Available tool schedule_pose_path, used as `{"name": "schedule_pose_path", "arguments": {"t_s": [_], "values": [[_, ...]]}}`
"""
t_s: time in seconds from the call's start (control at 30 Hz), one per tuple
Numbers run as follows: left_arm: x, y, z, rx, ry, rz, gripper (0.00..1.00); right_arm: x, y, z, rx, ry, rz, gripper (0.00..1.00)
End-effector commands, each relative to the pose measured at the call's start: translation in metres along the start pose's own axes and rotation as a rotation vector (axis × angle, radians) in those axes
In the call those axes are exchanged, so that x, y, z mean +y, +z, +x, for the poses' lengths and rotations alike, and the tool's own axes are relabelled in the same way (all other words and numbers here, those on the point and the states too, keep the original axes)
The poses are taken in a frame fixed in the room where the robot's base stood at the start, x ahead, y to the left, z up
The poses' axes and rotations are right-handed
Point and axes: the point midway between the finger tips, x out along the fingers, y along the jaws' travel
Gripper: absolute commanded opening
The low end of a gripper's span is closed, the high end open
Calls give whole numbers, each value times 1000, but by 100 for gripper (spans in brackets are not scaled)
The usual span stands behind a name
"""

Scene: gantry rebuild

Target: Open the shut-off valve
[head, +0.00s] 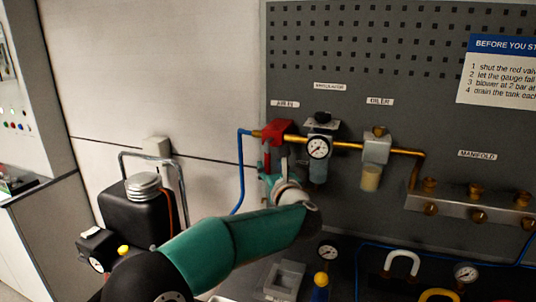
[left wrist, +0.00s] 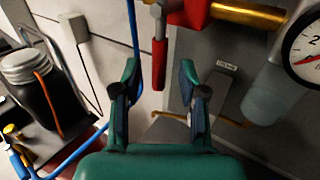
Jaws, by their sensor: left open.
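The shut-off valve (head: 279,128) is a red block on the brass pipe under the AIR IN label, on the grey pegboard. Its body also shows at the top of the left wrist view (left wrist: 192,12). Its red lever (left wrist: 159,66) hangs straight down from a metal stem, at right angles to the pipe. My left gripper (head: 274,174) is just below the valve in the head view. In the left wrist view its open fingers (left wrist: 160,88) stand either side of the lever's lower end, with gaps on both sides. I cannot tell whether the lever is in depth between them.
A pressure gauge (head: 318,147) and an oiler (head: 376,150) sit on the pipe to the right. A blue hose (head: 241,170) runs down left of the valve. A manifold (head: 470,205) is at the right. A black tank (head: 135,212) stands at lower left.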

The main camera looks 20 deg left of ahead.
Motion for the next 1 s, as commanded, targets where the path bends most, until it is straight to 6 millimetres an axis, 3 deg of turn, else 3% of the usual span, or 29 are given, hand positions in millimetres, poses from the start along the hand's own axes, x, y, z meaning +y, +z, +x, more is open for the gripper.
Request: {"name": "schedule_pose_path", "arguments": {"t_s": [0.1, 0.23, 0.63, 0.9, 1.0], "values": [[0, 2, 20, 2, 2, 0, 42, -4, 0, -12, 0, 0, 0, 46], [0, 1, 33, 1, 1, 0, 42, -6, 0, -17, 0, 0, 0, 46], [1, -1, 40, 0, 1, 0, 42, -7, 0, -18, 0, 0, 0, 46], [2, 0, 40, 0, 1, 0, 0, -7, 0, -18, 0, 0, 0, 46], [2, 0, 40, 0, 1, 0, 0, -7, 0, -18, 0, 0, 0, 46]]}}
